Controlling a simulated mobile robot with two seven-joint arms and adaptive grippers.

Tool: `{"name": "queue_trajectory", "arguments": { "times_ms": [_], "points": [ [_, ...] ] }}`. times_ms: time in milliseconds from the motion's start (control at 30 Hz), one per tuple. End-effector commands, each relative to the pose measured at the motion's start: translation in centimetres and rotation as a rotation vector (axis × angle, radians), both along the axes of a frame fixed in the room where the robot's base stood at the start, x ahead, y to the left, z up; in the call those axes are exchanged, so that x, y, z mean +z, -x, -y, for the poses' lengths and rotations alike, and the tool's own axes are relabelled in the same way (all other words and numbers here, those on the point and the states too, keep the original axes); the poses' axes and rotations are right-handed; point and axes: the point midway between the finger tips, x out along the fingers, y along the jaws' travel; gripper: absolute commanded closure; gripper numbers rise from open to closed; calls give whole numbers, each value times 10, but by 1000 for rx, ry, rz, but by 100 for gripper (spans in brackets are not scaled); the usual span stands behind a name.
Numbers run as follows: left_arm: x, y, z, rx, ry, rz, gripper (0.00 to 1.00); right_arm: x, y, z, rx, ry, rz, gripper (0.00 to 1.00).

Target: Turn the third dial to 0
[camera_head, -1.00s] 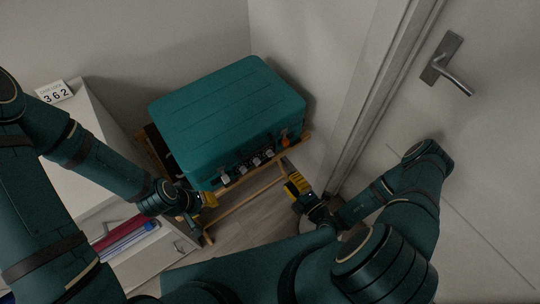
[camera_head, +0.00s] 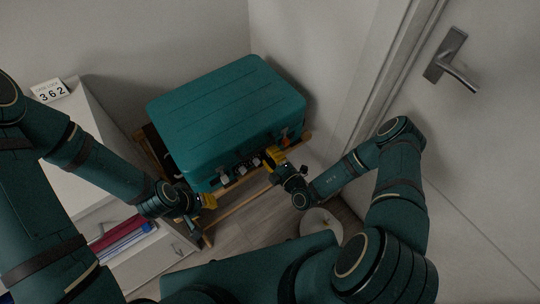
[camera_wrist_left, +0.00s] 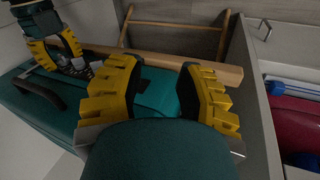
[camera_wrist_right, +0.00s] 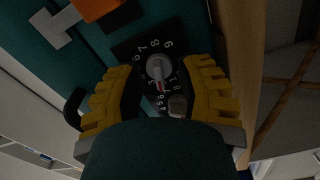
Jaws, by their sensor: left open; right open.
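The teal suitcase (camera_head: 225,105) lies on a wooden rack, with a row of small dials (camera_head: 243,166) on its front face. In the right wrist view, a dial with a grey knob (camera_wrist_right: 158,67) and white numerals on a black plate shows between my right gripper's fingers. A second knob (camera_wrist_right: 178,105) lies just below it, partly hidden by the gripper. I cannot tell which is the third dial. My right gripper (camera_head: 274,159) is open at the front face; contact is unclear. My left gripper (camera_head: 208,201) is open and empty by the suitcase's front left corner.
A card (camera_head: 50,92) reading 362 stands on the white cabinet at left. An orange part (camera_wrist_right: 98,8) sits beside the dials. The wooden rack (camera_head: 240,193) runs under the suitcase. A door with a handle (camera_head: 455,65) is at right.

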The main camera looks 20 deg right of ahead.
Motion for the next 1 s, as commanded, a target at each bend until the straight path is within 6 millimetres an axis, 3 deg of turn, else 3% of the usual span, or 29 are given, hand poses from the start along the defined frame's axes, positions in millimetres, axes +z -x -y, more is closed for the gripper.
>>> {"name": "queue_trajectory", "arguments": {
  "times_ms": [133, 200, 233, 1000],
  "points": [
    [0, 0, 0, 0, 0, 0, 64, 0, 0, 0, 0, 0, 0, 68],
    [0, 0, 0, 0, 0, 0, 64, 0, 0, 0, 0, 0, 0, 93],
    [0, 0, 0, 0, 0, 0, 64, 0, 0, 0, 0, 0, 0, 100],
    [7, 1, 0, 0, 1, -3, 64, 2, -1, -1, 0, 86, 35, 100]
  ]
}}
